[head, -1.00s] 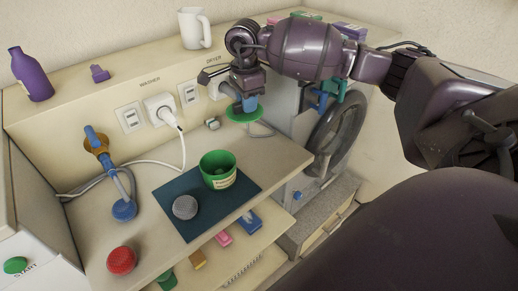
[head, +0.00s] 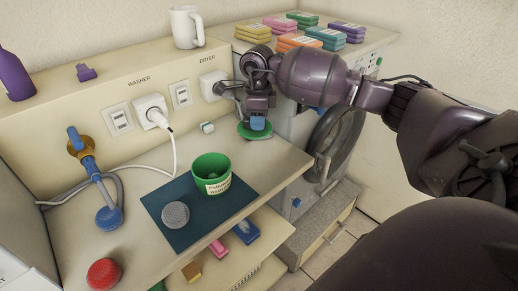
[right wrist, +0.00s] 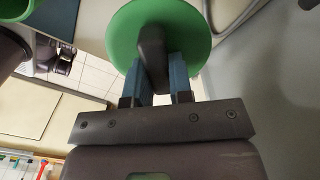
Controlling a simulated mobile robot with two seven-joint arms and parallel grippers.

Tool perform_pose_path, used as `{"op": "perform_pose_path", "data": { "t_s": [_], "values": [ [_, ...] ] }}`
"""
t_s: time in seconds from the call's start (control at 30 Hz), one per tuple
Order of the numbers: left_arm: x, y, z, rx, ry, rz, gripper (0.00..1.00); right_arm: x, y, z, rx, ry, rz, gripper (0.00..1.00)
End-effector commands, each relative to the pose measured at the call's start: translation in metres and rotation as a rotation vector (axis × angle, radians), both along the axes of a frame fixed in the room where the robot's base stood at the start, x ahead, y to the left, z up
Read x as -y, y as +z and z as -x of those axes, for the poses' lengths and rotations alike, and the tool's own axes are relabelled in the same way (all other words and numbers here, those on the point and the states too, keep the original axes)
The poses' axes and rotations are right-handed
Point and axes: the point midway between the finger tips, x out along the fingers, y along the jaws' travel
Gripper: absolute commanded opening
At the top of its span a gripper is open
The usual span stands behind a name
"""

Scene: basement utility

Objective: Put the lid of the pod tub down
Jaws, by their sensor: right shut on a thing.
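The pod tub (head: 226,184) is a green, open-topped cup with a pale label, standing upright on a dark teal mat (head: 193,235) on the counter. Its lid (head: 246,134) is a green disc over the counter's back right part, apart from the tub. My right gripper (head: 258,122) is shut on the lid's dark upright handle, with blue fingertips on both sides. The lid (right wrist: 195,35) and handle also show in the right wrist view. I cannot tell whether the lid touches the counter. My left gripper is not in view.
A grey round-topped object (head: 176,214) stands on the mat, left of the tub. A red knob (head: 103,273) and a blue-based pipe (head: 109,218) are at the left. A white cable (head: 174,158) crosses the counter. A small pale block (head: 207,127) is left of the lid.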

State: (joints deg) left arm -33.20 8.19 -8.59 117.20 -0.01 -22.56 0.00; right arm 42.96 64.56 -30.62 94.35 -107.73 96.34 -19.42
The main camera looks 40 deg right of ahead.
Motion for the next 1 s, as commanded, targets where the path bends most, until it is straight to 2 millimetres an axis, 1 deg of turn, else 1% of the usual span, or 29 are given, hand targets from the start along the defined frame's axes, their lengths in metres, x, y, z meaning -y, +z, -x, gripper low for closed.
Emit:
{"op": "perform_pose_path", "data": {
  "t_s": [0.03, 0.13, 0.27, 0.37, 0.47, 0.6, 0.7, 0.77, 1.0],
  "values": [
    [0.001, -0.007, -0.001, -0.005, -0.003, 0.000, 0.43, -0.002, -0.017, -0.002, -0.008, 0.002, 0.000, 0.00],
    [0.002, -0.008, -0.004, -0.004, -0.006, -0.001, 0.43, -0.005, -0.026, -0.004, -0.006, 0.005, -0.001, 0.00],
    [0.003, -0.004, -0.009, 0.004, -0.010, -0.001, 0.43, -0.006, -0.030, -0.005, 0.000, 0.005, 0.000, 0.00],
    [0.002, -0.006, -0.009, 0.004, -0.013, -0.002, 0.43, -0.007, -0.034, -0.006, 0.000, 0.006, 0.000, 0.00],
    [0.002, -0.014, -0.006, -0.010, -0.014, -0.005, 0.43, -0.010, -0.048, -0.007, -0.003, 0.008, -0.001, 0.00],
    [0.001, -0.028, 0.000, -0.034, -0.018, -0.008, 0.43, -0.015, -0.074, -0.011, -0.008, 0.012, -0.002, 0.00],
    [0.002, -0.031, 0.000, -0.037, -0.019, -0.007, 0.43, -0.018, -0.087, -0.013, -0.006, 0.014, -0.002, 0.00],
    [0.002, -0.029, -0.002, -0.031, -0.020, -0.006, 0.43, -0.019, -0.089, -0.013, -0.004, 0.015, 0.000, 0.00],
    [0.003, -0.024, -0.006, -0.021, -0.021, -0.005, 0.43, -0.019, -0.085, -0.014, 0.002, 0.015, 0.001, 0.00]
  ]
}}
